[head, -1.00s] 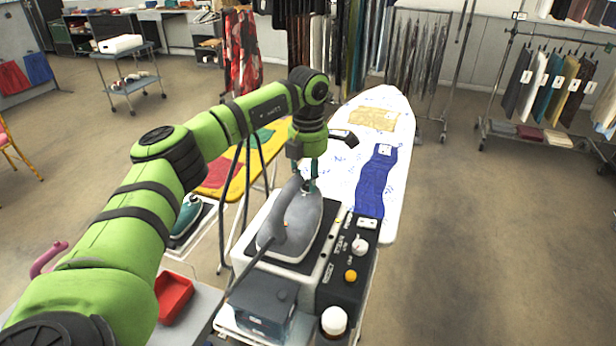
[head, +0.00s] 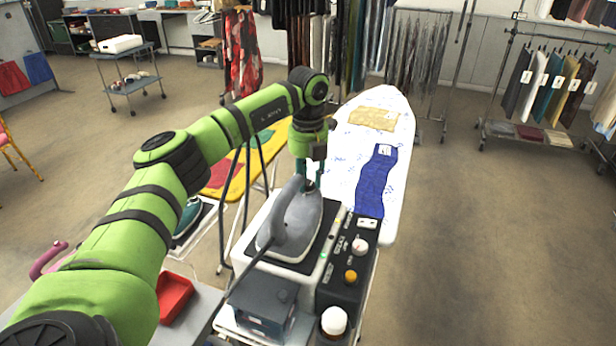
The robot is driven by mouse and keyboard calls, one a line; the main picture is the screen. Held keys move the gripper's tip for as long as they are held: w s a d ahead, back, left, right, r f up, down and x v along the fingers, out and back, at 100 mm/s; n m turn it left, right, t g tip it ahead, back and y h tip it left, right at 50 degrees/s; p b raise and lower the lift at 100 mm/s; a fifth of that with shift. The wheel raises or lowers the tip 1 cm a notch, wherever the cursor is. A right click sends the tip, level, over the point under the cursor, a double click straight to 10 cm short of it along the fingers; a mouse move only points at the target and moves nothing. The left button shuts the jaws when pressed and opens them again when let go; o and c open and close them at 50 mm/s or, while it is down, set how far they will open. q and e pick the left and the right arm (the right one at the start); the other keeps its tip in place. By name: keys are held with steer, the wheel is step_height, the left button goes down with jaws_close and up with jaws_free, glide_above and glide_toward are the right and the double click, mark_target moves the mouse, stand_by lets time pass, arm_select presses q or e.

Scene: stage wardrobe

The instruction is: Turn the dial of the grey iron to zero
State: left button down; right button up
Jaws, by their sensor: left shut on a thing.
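The grey iron (head: 300,226) rests flat on the dark pad of the white steam station. Its grey handle (head: 287,212) stands over the body and a cord runs from its rear toward the lower left. My left gripper (head: 312,185) points down at the front of the iron, by the handle's front end. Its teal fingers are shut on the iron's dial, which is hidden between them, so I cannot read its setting. My right gripper is out of view.
The station's black panel (head: 342,290) has a white knob and an orange knob. A white ironing board (head: 345,150) with blue and tan cloth stands beyond. A yellow board, a teal iron (head: 188,217) and a red tray (head: 174,297) are left. Floor at right is clear.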

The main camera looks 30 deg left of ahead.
mark_target(308, 183)
arm_select(q)
steer(key=n, duration=0.5)
steer(key=shift+f+n, duration=0.1)
steer(key=shift+n, duration=0.3)
steer(key=n, duration=0.4)
steer(key=shift+n, duration=0.7)
steer(key=c, duration=0.9)
jaws_free()
steer(key=shift+c, duration=0.2)
step_height(308, 183, up, 12)
